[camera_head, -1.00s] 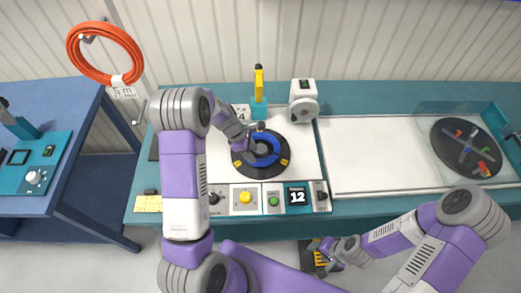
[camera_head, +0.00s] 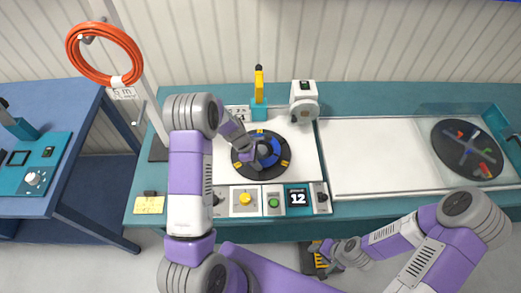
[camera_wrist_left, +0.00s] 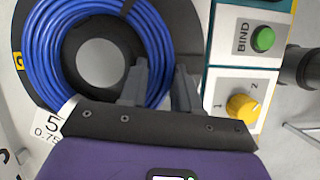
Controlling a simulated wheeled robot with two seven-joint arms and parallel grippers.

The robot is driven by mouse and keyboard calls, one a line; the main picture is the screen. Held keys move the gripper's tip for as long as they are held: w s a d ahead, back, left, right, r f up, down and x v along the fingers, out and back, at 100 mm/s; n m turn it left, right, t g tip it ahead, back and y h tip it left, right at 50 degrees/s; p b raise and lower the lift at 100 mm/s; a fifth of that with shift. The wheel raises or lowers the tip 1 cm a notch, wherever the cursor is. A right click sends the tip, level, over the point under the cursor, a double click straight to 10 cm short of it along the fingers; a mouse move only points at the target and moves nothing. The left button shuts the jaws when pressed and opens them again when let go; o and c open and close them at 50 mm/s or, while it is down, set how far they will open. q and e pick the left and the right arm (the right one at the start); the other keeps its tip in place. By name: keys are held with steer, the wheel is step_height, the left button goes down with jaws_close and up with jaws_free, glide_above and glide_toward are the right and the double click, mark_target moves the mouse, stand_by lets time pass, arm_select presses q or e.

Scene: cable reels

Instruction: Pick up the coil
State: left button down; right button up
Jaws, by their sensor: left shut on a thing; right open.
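The blue coil (camera_head: 270,147) lies around the hub of a black round reel plate (camera_head: 281,169) on the white-topped machine, partly hidden by my left gripper. My left gripper (camera_head: 261,156) is over the coil's near side. In the left wrist view its two fingers (camera_wrist_left: 160,90) are either side of the blue coil (camera_wrist_left: 40,55), shut on its strands. The coil still sits around the dark hub (camera_wrist_left: 68,48) there. My right gripper (camera_head: 328,252) is low in front of the bench, open and away from the coil.
A yellow-topped post (camera_head: 259,84) and white device (camera_head: 303,101) stand behind. An orange coil (camera_head: 104,53) hangs at left. The long white tray (camera_head: 375,150) is clear.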

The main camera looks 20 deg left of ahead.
arm_select(q)
steer(key=shift+r, duration=0.1)
step_height(320, 180, up, 10)
steer(key=p, duration=0.1)
stand_by(0.5)
